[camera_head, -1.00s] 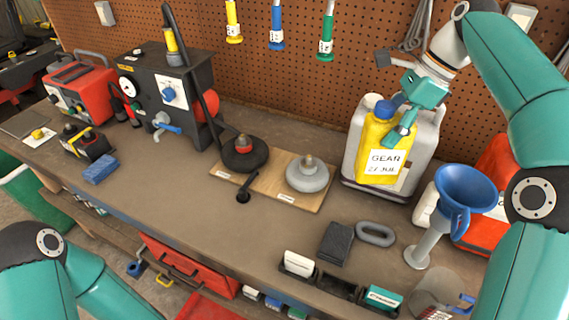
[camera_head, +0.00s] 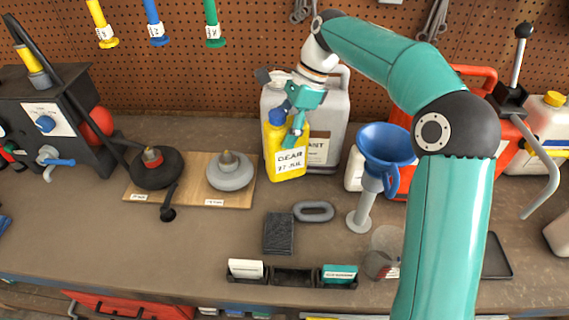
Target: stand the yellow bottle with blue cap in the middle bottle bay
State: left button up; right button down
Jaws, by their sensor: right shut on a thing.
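The yellow bottle (camera_head: 287,146) with a blue cap (camera_head: 280,118) is upright at the back of the bench, its label reading GEAR. My right gripper (camera_head: 296,128) is shut on it from above and to the right, covering part of its upper side. I cannot tell whether its base touches the bench. A black holder (camera_head: 290,276) at the front edge has three bays: a white item (camera_head: 245,269) at left, a teal item (camera_head: 339,273) at right, the middle empty. I cannot tell if these are the bottle bays. My left gripper is out of view.
A grey canister (camera_head: 332,115) stands right behind the bottle. A blue funnel (camera_head: 384,145) on a stand is to the right, a wooden board (camera_head: 237,199) with two round weights to the left. A dark block (camera_head: 279,235) and grey ring (camera_head: 314,211) lie in front.

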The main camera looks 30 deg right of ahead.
aim_at(286, 161)
jog(key=shift+f, duration=4.85)
jog(key=c, duration=0.5)
grip_release()
jog(key=shift+s, duration=0.1)
jog(key=shift+o, duration=0.9)
